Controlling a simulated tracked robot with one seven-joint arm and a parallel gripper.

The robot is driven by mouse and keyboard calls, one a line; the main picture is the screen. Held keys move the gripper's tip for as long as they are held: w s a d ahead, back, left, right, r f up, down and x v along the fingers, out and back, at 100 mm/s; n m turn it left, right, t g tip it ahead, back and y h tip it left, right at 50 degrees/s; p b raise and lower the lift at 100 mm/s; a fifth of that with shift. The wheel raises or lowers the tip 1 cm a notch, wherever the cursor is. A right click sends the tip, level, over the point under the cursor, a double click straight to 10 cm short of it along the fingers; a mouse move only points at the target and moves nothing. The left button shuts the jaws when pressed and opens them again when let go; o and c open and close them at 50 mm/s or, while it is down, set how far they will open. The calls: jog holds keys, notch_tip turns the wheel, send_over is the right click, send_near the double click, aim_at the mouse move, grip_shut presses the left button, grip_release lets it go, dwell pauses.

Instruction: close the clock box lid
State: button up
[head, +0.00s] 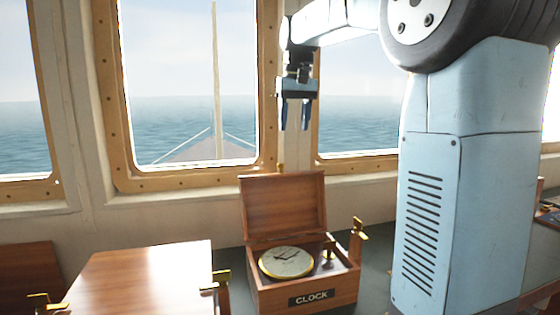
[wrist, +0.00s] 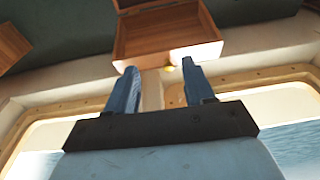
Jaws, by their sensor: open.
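The clock box (head: 304,291) is a wooden case labelled CLOCK, standing on the dark counter under the windows. Its lid (head: 284,204) is open and stands up at the back. A round clock (head: 286,262) with a gold rim lies inside. My gripper (head: 293,128) is open and empty, pointing down, above and apart from the raised lid. In the wrist view my gripper (wrist: 158,82) shows two blue fingers apart, with the lid (wrist: 165,35) beyond their tips. The clock is not visible there.
A closed wooden box (head: 140,275) with brass fittings stands to the left. A brass bracket (head: 357,240) rises at the clock box's right side. The window frame (head: 267,90) is behind my gripper. The air above the clock is clear.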

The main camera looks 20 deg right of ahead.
jog(key=w+g, duration=0.2)
jog(key=w, duration=0.8)
jog(key=f, duration=1.3)
jog(key=shift+a, duration=0.35)
grip_shut()
